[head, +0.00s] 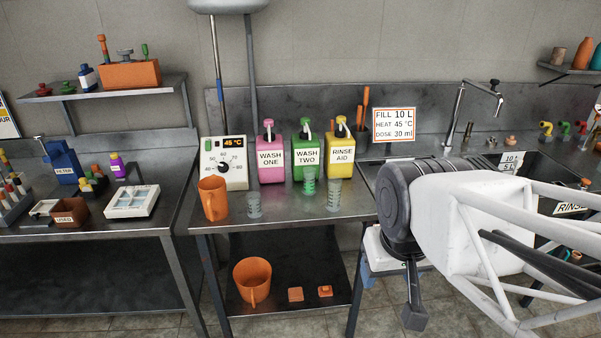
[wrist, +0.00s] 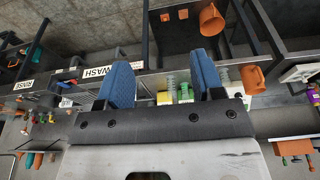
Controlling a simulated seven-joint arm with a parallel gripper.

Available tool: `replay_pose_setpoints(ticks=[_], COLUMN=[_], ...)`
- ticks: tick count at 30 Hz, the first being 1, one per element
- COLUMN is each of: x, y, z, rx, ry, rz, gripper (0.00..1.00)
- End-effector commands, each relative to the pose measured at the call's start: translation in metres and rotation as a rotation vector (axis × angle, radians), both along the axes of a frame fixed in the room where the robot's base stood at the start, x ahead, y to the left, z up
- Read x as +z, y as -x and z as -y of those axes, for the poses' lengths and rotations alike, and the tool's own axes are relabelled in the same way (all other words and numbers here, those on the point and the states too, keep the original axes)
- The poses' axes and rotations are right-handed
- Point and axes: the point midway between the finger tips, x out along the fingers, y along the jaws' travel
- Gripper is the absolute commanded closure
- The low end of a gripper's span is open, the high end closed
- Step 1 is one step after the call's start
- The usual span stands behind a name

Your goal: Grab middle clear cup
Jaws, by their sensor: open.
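Three clear ribbed cups stand on the steel table in the head view: the left cup (head: 254,204), the middle cup (head: 308,181) in front of the green bottle, and the right cup (head: 333,196). All are upright and apart. In the wrist view, which is upside down, the right cup (wrist: 170,83) shows between the fingers and the left cup (wrist: 225,74) beyond the right finger. My gripper (wrist: 161,60) has its two blue fingers wide apart with nothing held.
Pink (head: 270,160), green (head: 306,157) and yellow (head: 341,155) pump bottles stand behind the cups. An orange mug (head: 213,198) and a temperature dial box (head: 224,164) are at left. A lower shelf holds another orange mug (head: 252,281). The front table strip is clear.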

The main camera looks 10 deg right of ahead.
Motion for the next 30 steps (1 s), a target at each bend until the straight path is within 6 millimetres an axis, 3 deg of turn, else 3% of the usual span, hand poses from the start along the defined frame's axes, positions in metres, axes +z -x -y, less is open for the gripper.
replay_pose_setpoints(ticks=[4, 17, 23, 30], x=[0.000, 0.002, 0.008, 0.015], y=[0.000, -0.011, -0.048, -0.125], z=[0.000, 0.002, 0.009, 0.020], rx=[0.000, -0.019, -0.083, -0.205], ry=[0.000, 0.014, 0.062, 0.149], rz=[0.000, 0.001, 0.009, 0.052], gripper=[0.20, 0.20, 0.20, 0.20])
